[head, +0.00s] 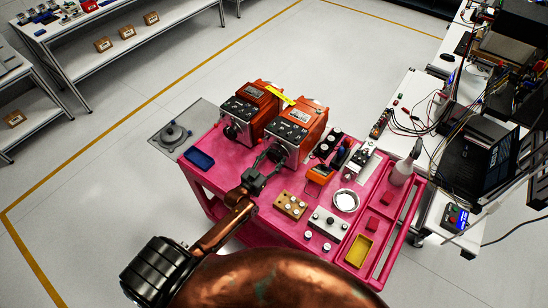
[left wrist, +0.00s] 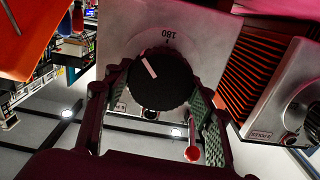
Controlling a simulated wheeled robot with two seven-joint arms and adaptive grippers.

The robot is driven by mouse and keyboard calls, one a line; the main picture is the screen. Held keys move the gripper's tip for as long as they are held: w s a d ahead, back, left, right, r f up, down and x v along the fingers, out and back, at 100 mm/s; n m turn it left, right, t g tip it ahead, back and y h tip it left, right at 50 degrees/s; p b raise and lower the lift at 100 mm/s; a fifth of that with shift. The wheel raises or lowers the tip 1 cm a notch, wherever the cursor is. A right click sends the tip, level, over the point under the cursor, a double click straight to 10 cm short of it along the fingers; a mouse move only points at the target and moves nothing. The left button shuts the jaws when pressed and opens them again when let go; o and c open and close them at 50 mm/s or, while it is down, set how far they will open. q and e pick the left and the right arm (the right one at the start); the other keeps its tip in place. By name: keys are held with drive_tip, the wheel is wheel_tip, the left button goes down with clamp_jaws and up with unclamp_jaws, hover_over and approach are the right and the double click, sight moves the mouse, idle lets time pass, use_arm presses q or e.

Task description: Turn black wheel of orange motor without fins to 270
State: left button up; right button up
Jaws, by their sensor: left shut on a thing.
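Two orange motors stand side by side on the pink cart, the left one (head: 250,107) and the right one (head: 298,132), each with a grey front panel. My left gripper (head: 266,161) is at the front of the right motor. In the left wrist view, my left gripper (left wrist: 163,95) is shut on the black wheel (left wrist: 160,84), with one finger on each side. The wheel's white mark points to the upper left, and 180 is printed on the panel (left wrist: 205,50) above it. The neighbouring motor (left wrist: 270,85) shows orange fins at the right. My right gripper is not in view.
The cart (head: 262,215) also carries a blue tray (head: 199,159), a wooden block with knobs (head: 291,205), a white knob box (head: 328,222), a round silver dish (head: 346,200), a yellow tray (head: 359,249) and a spray bottle (head: 405,165). A cluttered bench stands to the right.

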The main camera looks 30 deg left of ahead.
use_arm(q)
drive_tip(key=n, duration=0.5)
drive_tip(key=shift+n, duration=0.3)
drive_tip(key=shift+f+n, duration=0.1)
drive_tip(key=shift+n, duration=1.8)
drive_tip(key=shift+a, duration=0.1)
drive_tip(key=o, duration=1.2)
drive_tip(key=shift+c, duration=0.2)
drive_tip(key=shift+s, duration=0.15)
drive_tip(key=s, duration=1.1)
drive_tip(key=shift+s+a, duration=0.35)
drive_tip(key=shift+a, duration=0.1)
